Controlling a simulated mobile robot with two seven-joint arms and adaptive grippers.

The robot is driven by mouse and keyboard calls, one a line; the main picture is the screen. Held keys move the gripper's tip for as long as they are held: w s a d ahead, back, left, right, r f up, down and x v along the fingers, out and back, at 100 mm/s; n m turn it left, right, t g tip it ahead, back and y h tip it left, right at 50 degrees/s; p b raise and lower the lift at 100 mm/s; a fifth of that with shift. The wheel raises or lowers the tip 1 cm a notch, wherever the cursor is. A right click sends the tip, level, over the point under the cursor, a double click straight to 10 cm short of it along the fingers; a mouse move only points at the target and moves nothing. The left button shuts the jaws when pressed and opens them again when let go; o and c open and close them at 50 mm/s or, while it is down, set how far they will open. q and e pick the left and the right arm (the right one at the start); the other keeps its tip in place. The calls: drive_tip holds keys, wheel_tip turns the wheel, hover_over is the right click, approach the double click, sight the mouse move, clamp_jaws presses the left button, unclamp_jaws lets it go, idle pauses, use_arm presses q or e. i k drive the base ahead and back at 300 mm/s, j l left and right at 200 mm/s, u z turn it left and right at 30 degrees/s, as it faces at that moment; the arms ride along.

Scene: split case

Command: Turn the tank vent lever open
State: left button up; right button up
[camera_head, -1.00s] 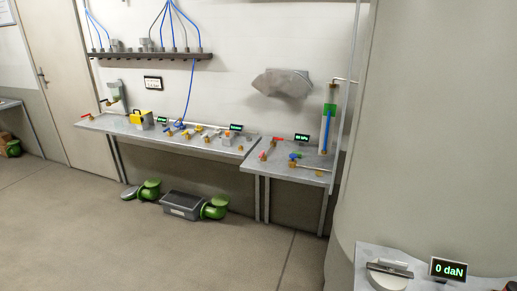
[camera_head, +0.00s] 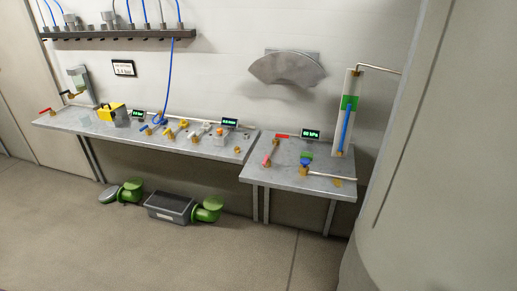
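Several small levers and valves show on the right bench (camera_head: 290,178). A red lever (camera_head: 282,136) lies flat beside a small lit display (camera_head: 311,134) that reads in kPa. A pinkish-red lever (camera_head: 268,157) on a brass body leans at the left of the bench. A valve with a blue top (camera_head: 305,162) sits at the middle, beside a green piece (camera_head: 307,155) and a pale pipe (camera_head: 331,176). No readable label tells which one is the tank vent lever. Neither of my grippers is in view.
An upright gauge tube (camera_head: 346,125) with a blue column and green block stands at the bench's back right. A longer bench (camera_head: 100,125) with valves adjoins on the left. A grey bin (camera_head: 167,207) and green pipe pieces (camera_head: 207,210) lie on the floor. A large pale column (camera_head: 420,170) fills the right. The floor in front is clear.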

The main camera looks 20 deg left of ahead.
sight(266, 158)
drive_tip(key=i+j, duration=1.15)
